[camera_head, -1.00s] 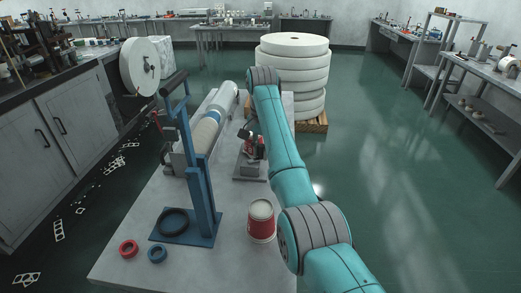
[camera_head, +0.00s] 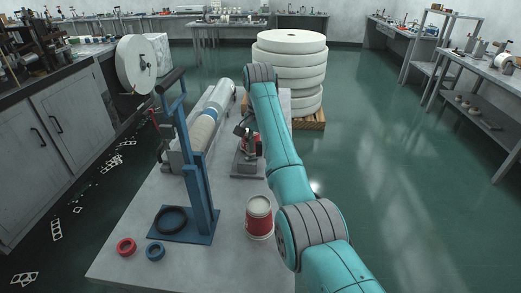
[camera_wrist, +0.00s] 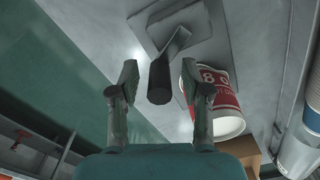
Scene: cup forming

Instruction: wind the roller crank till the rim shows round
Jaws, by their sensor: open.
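In the wrist view, my gripper (camera_wrist: 160,72) is open, its two fingers standing apart on either side of the crank's dark handle (camera_wrist: 159,84). I see a gap between the handle and each finger. The grey crank arm (camera_wrist: 178,42) runs up from the handle towards a grey plate. A red and white paper cup (camera_wrist: 224,98) lies just right of the right finger, its pale end towards the lower right. In the head view, the small rim roller (camera_head: 247,158) stands on the bench left of my arm, with something red on it. The cup's rim cannot be judged.
On the bench (camera_head: 130,215) stand a blue lever stand (camera_head: 198,195) with a black ring, and a red and white container (camera_head: 259,219). A red ring (camera_head: 126,246) and blue ring (camera_head: 155,252) lie at the front. Large white rolls (camera_head: 290,60) stand behind. Floor at right is clear.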

